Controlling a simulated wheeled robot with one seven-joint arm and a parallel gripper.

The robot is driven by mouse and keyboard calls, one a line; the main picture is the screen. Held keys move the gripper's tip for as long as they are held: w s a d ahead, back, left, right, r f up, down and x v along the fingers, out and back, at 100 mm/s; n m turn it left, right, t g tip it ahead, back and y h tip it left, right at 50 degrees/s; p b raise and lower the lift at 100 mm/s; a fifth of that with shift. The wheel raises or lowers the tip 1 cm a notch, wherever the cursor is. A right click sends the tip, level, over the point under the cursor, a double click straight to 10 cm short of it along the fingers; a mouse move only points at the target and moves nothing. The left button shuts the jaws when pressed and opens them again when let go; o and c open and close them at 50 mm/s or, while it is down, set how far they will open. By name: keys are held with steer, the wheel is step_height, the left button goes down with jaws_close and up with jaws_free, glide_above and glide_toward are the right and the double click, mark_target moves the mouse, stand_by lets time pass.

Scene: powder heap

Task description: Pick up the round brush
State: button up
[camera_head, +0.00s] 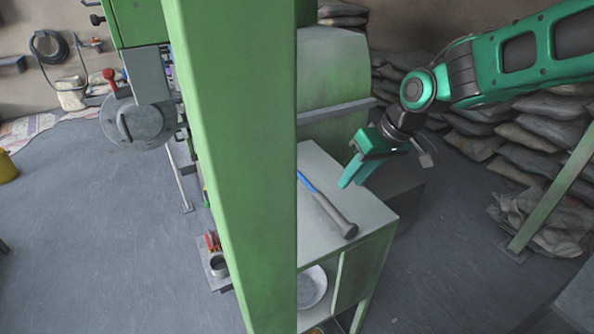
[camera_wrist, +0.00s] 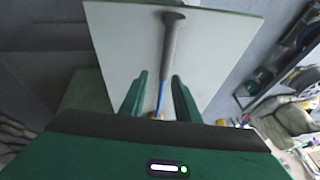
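A long slim tool, likely the round brush (camera_head: 333,212), lies on the pale top of a green-framed table. It has a dark grey length with a wider end and a blue length at the back. In the wrist view the brush (camera_wrist: 170,55) runs up the picture, and its blue part shows between my fingers. My gripper (camera_head: 352,178) is above the right edge of the tabletop, tilted downward. In the wrist view my gripper (camera_wrist: 159,77) has its two green fingers apart with nothing held. The back end of the brush is partly hidden by the green post in the head view.
The table (camera_head: 318,252) has a lower shelf with a round pale dish (camera_head: 312,287). A wide green post (camera_head: 225,160) stands left of it. Filled sacks (camera_head: 530,130) are stacked at the back right. The tabletop around the brush is clear.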

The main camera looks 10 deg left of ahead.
mark_target(327, 200)
steer(key=a+f, duration=0.1)
steer(key=f, duration=0.1)
steer(key=w+a+f, duration=0.1)
steer(key=a+f, duration=0.1)
steer(key=shift+f, duration=0.1)
steer(key=shift+x, duration=3.15)
steer(key=shift+w+a, duration=0.15)
steer(key=shift+a, duration=0.05)
jaws_close()
